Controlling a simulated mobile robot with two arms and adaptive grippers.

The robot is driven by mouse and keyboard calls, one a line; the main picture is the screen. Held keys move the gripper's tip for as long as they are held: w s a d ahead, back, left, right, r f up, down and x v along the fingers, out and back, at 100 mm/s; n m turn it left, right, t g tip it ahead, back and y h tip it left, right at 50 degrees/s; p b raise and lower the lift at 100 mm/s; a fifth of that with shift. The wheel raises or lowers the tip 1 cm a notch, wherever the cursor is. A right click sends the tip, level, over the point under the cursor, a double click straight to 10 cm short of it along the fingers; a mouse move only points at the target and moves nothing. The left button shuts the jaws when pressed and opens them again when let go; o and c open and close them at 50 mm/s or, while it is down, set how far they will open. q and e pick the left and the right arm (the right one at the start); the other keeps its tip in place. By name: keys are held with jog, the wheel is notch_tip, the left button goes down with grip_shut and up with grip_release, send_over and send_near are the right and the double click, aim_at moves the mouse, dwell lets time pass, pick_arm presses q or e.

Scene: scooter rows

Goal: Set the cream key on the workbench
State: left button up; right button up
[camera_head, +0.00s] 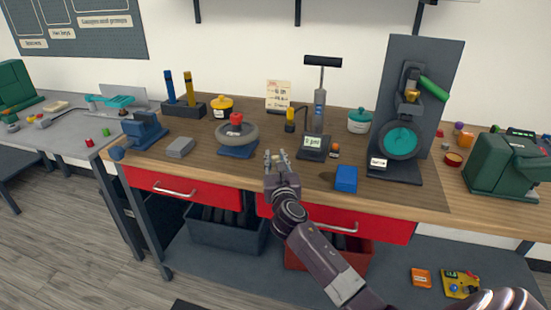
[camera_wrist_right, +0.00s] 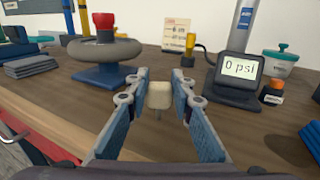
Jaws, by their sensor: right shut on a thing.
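My right gripper (camera_head: 277,159) reaches up to the front edge of the wooden workbench (camera_head: 200,143) in the head view. It is shut on the cream key (camera_wrist_right: 159,95), which shows between the two blue-padded fingers in the right wrist view. The key's pale block-like head is upward and a narrow stem points down. It appears held above the bench top, near its front edge; the exact gap is hard to tell. In the head view the key is small and mostly hidden by the fingers. My left gripper is not in view.
Behind the gripper stand a tyre on a blue stand (camera_head: 237,135) and a pump with a gauge (camera_head: 314,142). Red drawers (camera_head: 185,187) sit below. Bare wood lies around the gripper.

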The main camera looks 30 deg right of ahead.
jog(key=o, duration=0.9)
jog(key=shift+f, duration=0.1)
jog(key=shift+c, duration=0.2)
jog(key=v, duration=1.2)
jog(key=shift+r, duration=0.25)
